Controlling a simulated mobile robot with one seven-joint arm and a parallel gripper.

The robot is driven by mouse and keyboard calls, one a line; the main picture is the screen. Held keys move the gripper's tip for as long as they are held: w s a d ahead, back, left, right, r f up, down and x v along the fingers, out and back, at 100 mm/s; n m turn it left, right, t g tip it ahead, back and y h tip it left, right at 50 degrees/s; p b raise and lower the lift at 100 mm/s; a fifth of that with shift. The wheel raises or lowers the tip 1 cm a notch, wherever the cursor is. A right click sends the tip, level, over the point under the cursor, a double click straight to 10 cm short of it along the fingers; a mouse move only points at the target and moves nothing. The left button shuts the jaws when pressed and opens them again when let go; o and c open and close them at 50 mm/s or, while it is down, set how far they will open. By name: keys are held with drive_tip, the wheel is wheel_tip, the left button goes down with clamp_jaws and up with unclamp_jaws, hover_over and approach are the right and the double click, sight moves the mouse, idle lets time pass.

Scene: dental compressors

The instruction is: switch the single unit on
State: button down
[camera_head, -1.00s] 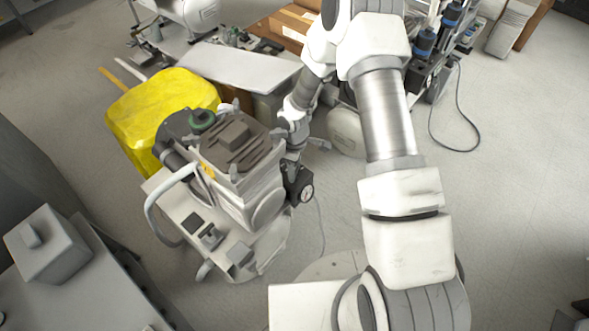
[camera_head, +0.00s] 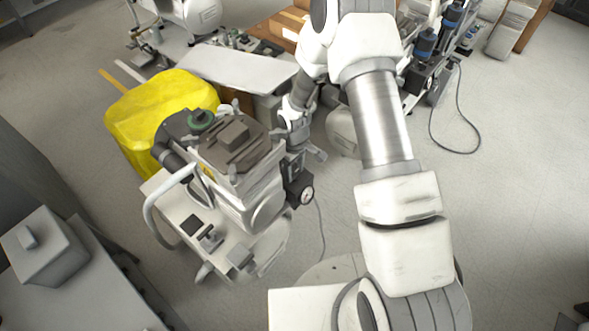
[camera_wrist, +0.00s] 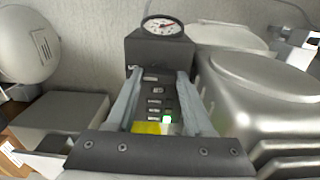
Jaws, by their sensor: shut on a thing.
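The single unit (camera_head: 232,175) is a compressor with a brown-grey ribbed top, a pale body and a white base. On its right side is a dark control box (camera_head: 297,185) with a round gauge (camera_head: 307,195).
A yellow-covered object (camera_head: 165,105) stands behind the unit. A grey-white table (camera_head: 238,72) is at the back, with other equipment (camera_head: 425,45) at the back right. A grey cabinet (camera_head: 75,270) is at lower left. The floor at right is mostly clear.

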sight(294, 173)
drive_tip(key=shift+c, duration=1.4)
unclamp_jaws()
wheel_tip(294, 173, up, 18)
drive_tip(key=p, duration=0.5)
drive_tip(key=shift+f, duration=0.25)
